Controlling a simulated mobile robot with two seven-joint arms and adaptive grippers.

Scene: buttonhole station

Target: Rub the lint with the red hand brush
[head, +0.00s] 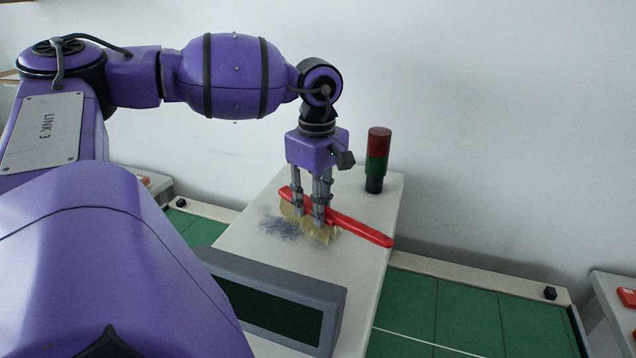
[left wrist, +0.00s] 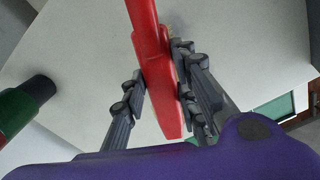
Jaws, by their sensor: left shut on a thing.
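The red hand brush (head: 358,229) has a red back and handle and pale bristles. My left gripper (head: 311,208) is shut on the brush's red back, fingers pointing down; its handle extends to the right. In the left wrist view the brush (left wrist: 155,70) sits between the two fingers of the left gripper (left wrist: 158,95). The bristles point down at the pale tabletop, and I cannot tell how firmly they touch it. The lint (head: 280,228) is a grey-blue fuzzy patch on the tabletop, just left of and beside the bristles. My right gripper is not in view.
A red and green signal light (head: 377,160) stands at the back right of the pale station top (head: 352,272). A grey box with a dark display (head: 275,305) stands at the front. Green panels (head: 455,315) lie lower on both sides. A pale wall is behind.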

